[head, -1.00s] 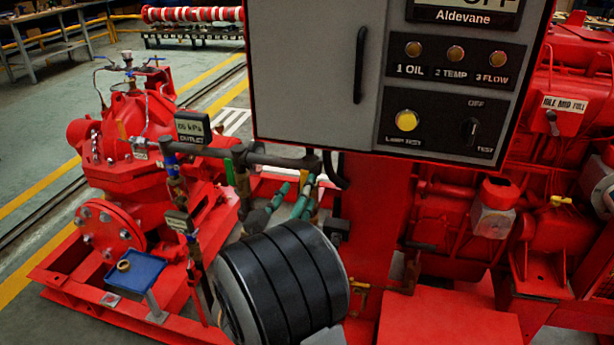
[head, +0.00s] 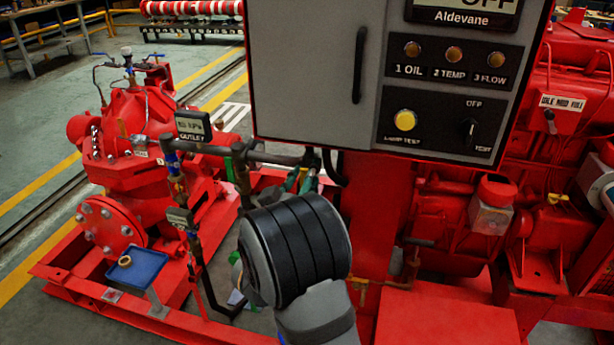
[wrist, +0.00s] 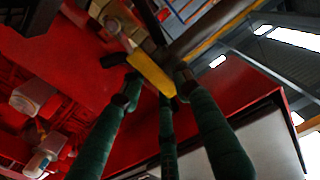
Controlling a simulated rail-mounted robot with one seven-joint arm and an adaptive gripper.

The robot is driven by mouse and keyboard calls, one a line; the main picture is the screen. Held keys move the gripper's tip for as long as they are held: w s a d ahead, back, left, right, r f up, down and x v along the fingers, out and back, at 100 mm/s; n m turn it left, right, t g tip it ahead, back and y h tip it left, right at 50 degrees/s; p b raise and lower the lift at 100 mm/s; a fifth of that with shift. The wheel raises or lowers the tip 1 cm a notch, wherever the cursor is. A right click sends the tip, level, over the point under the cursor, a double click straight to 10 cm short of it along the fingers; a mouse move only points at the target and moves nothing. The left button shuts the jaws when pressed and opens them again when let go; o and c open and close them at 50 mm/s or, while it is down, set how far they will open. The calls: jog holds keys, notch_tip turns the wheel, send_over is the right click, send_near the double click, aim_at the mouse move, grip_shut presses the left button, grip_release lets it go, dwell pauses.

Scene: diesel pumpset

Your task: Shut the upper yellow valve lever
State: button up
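The yellow valve lever (wrist: 152,73) shows in the wrist view, on brass and dark pipe fittings (wrist: 120,22). My gripper (wrist: 158,86) has dark green fingers that reach up on both sides of the lever, with a third finger between them. The outer fingertips are apart and close to the lever; I cannot tell whether any touches it. In the head view my gripper (head: 300,180) is small, beneath the pipe at the cabinet's lower left corner, partly hidden by my black and grey wrist. The yellow lever is not clearly visible there.
The grey control cabinet (head: 310,70) hangs just above my gripper. A horizontal pipe (head: 275,158) with a green lever (head: 230,169) runs left to the red pump (head: 130,120). A blue tray (head: 138,265) stands lower left. Red engine parts (head: 450,220) fill the right.

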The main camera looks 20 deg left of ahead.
jog(key=c, duration=0.6)
grip_shut()
